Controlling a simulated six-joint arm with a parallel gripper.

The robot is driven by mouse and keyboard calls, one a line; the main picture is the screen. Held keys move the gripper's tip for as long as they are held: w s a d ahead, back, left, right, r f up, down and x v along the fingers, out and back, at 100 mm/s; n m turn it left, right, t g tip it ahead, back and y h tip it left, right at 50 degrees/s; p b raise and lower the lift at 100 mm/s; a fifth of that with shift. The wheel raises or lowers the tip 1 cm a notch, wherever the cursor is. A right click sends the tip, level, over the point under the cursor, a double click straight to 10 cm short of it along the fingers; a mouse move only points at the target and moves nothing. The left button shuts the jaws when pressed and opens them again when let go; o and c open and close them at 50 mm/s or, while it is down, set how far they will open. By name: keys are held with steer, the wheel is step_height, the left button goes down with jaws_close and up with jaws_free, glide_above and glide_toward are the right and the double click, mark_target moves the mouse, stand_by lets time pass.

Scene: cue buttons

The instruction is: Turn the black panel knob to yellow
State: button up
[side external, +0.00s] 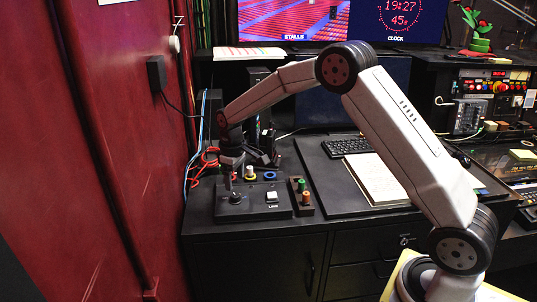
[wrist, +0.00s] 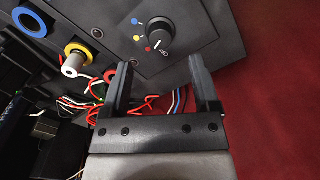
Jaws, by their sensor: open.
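The black panel knob (wrist: 160,32) sits on the dark panel (wrist: 205,25) in the wrist view. Its white pointer line faces the lower side, toward the "off" label. Blue, yellow (wrist: 137,38) and red dots lie along its left side. In the side view the knob (side external: 236,198) is at the panel's front left. My gripper (wrist: 160,64) is open and empty, its two fingers apart below the knob in the wrist view. In the side view my gripper (side external: 231,178) hangs just above and behind the knob; its fingertips are hard to make out.
A yellow ring (wrist: 78,52) with a pale plug and a blue ring (wrist: 30,21) are on the panel. A white button (side external: 272,197) is right of the knob. Red cables (side external: 205,160) hang by the red wall (side external: 110,150). A small block with green and orange pegs (side external: 304,197) stands beside the panel.

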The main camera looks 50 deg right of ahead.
mark_target(236, 195)
steer(key=shift+f, duration=2.8)
jaws_close()
